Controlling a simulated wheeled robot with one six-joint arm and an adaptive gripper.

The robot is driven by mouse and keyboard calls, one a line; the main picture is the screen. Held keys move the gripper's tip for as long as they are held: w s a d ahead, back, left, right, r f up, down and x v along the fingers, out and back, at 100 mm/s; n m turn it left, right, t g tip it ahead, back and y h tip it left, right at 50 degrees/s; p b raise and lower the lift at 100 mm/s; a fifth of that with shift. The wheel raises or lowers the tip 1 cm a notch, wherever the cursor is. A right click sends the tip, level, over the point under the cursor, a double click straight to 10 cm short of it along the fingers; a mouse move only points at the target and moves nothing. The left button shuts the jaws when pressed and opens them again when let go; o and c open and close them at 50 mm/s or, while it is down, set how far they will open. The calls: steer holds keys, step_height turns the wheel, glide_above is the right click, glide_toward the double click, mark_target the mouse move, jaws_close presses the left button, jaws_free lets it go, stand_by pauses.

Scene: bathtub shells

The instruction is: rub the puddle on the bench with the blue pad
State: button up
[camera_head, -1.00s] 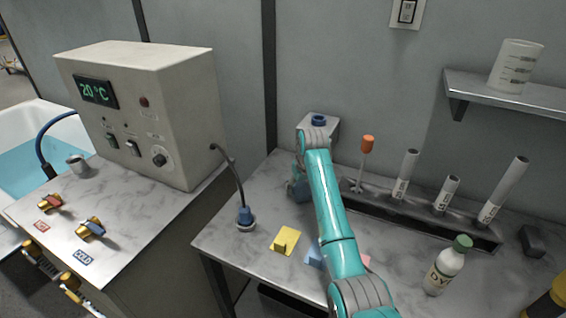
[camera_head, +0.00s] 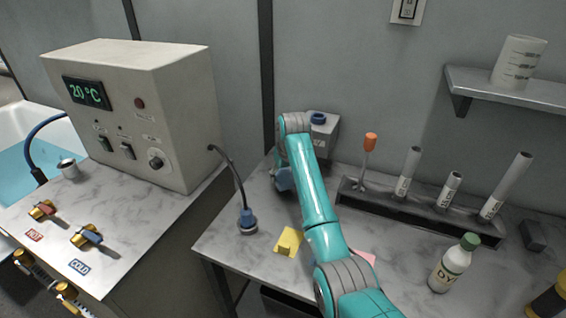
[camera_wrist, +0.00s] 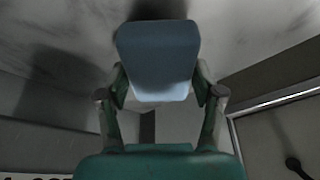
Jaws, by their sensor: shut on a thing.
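My gripper (camera_wrist: 160,95) is shut on the blue pad (camera_wrist: 158,55), which fills the space between its fingers in the wrist view. In the head view my gripper (camera_head: 284,172) is at the back left of the bench (camera_head: 225,245), left of the small grey box. I cannot make out the puddle for certain. A dark patch beyond the pad in the wrist view may be shadow or wet surface.
A yellow pad (camera_head: 287,241) and a partly hidden pink pad (camera_head: 364,257) lie nearer the front. A blue plug with cable (camera_head: 247,222) stands at the left. A grey box (camera_head: 326,135), tube rack (camera_head: 420,217) and dye bottle (camera_head: 454,262) are behind and right.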

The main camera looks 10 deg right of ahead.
steer(key=shift+r, duration=2.6)
